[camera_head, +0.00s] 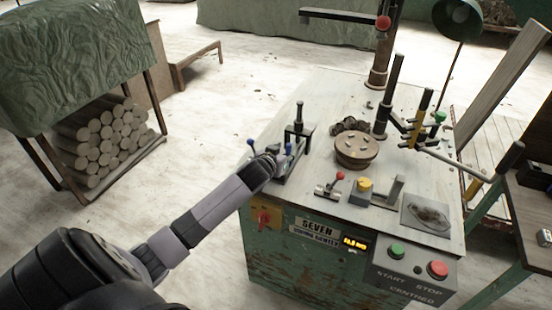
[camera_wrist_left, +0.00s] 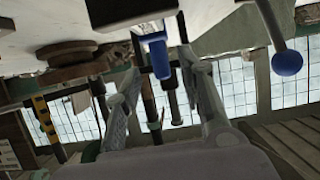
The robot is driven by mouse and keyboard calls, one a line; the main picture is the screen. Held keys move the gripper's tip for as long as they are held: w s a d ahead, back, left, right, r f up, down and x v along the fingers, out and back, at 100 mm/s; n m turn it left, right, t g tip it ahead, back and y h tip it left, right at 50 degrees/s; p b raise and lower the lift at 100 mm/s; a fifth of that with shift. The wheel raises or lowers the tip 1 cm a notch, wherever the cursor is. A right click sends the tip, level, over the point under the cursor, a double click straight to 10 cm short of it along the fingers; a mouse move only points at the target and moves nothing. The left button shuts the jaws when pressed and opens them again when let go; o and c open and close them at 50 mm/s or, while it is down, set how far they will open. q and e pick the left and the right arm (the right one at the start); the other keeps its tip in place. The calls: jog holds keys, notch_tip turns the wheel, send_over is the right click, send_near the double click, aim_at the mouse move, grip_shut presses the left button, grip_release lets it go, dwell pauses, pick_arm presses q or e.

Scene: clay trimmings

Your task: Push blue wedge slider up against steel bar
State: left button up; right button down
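My left gripper (camera_head: 277,160) reaches over the left side of the green machine's top, at a small dark fixture (camera_head: 300,130). A small blue part (camera_head: 289,148), perhaps the blue wedge slider, shows just beyond the fingers. In the left wrist view, a blue piece (camera_wrist_left: 158,56) with a flat end lies between or just beyond the tips of the gripper (camera_wrist_left: 160,70). The fingers stand apart; contact with the blue piece cannot be told. The steel bar cannot be singled out for sure; the arm hides part of the fixture. My right gripper is out of view.
A blue ball knob (camera_head: 250,142) stands left of the gripper and shows large in the left wrist view (camera_wrist_left: 287,62). A round turntable (camera_head: 356,150), a red-knobbed lever (camera_head: 339,176) and a yellow knob (camera_head: 364,185) are to the right. A dark post (camera_head: 385,60) rises behind.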

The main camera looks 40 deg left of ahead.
pick_arm(q)
jog(key=v, duration=0.9)
